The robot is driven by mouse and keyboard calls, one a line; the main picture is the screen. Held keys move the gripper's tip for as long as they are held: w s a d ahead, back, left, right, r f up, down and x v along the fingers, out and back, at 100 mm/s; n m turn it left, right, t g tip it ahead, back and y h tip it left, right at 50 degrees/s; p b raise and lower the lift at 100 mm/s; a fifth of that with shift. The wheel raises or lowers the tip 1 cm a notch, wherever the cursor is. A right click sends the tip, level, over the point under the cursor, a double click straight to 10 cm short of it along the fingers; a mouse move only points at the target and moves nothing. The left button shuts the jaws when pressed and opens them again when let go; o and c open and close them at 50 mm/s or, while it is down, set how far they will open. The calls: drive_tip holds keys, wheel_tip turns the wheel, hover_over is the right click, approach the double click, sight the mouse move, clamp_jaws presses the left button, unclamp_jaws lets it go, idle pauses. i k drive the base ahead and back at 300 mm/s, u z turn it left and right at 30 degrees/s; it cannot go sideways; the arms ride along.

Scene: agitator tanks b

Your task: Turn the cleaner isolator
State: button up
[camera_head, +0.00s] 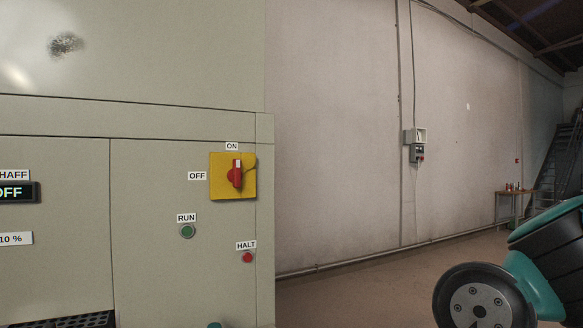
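The isolator is a red rotary handle (236,174) on a yellow square plate (220,191), mounted on the beige cabinet front (160,260) left of the middle of the view. An "ON" label sits above the plate and an "OFF" label to its left. The handle stands upright, its pale-marked end toward "ON". No label reading "cleaner" shows. My gripper is not in view; only a teal and black part of my arm shows at the lower right, well apart from the isolator.
Below the isolator are a green RUN button (187,231) and a red HALT button (247,257). A display (14,192) reading "OFF" is at the left edge. Open floor (400,285) lies right of the cabinet. A wall box (415,145) and a table (512,195) are farther back.

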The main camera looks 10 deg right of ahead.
sight(235, 176)
drive_tip(key=z, duration=0.05)
drive_tip(key=i, duration=1)
